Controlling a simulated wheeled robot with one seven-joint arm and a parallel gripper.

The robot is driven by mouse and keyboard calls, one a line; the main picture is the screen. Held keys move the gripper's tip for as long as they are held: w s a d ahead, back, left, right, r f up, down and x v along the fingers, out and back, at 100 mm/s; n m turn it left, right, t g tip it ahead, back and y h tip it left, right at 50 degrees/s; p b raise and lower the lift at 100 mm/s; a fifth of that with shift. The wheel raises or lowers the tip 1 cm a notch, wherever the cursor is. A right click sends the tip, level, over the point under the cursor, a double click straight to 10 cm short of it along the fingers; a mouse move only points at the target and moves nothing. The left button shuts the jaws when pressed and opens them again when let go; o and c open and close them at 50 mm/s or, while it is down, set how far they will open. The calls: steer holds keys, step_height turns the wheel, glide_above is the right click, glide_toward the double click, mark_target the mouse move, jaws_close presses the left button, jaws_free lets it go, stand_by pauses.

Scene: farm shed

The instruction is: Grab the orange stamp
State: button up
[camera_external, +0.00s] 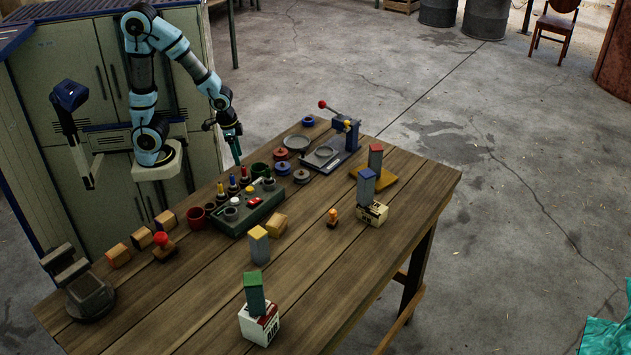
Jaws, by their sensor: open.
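A small stamp with an orange handle (333,214) stands upright near the middle of the wooden table (200,315), with clear wood around it. My gripper (237,160) points down over the far edge of the table, above and behind the green tray. It is open and apart from the orange stamp, which stands to its right and nearer the camera. The gap between the fingers is too small to make out.
A green tray (226,228) with small coloured pieces lies between my gripper and the stamp. A blue block on a cream box (375,214) stands just right of the stamp. A yellow-topped block (259,249) stands to its left. A blue press (346,133) stands at the back.

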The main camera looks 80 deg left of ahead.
step_height(320, 180, up, 16)
steer(key=w+d+r+n+p, duration=0.1)
steer(key=w+d+r, duration=0.1)
steer(key=w+d, duration=0.4)
steer(key=w+d+r+p, duration=0.15)
steer(key=w+d, duration=0.25)
steer(key=w, duration=0.4)
steer(key=n+p, duration=0.2)
steer(key=p, duration=0.2)
glide_above(333, 211)
steer(key=s, duration=0.1)
steer(key=shift+y, duration=0.3)
step_height(333, 211, down, 13)
steer(key=shift+f, duration=0.1)
steer(key=shift+w+f+p, duration=0.15)
steer(key=shift+f+p, duration=0.3)
steer(key=shift+f, duration=0.6)
steer(key=shift+w+f+p, duration=0.2)
steer(key=shift+f+p, duration=0.2)
steer(key=shift+f, duration=0.65)
steer(key=shift+w+f+p, duration=0.15)
steer(key=shift+f+p, duration=0.3)
steer(key=shift+f, duration=0.6)
jaws_close()
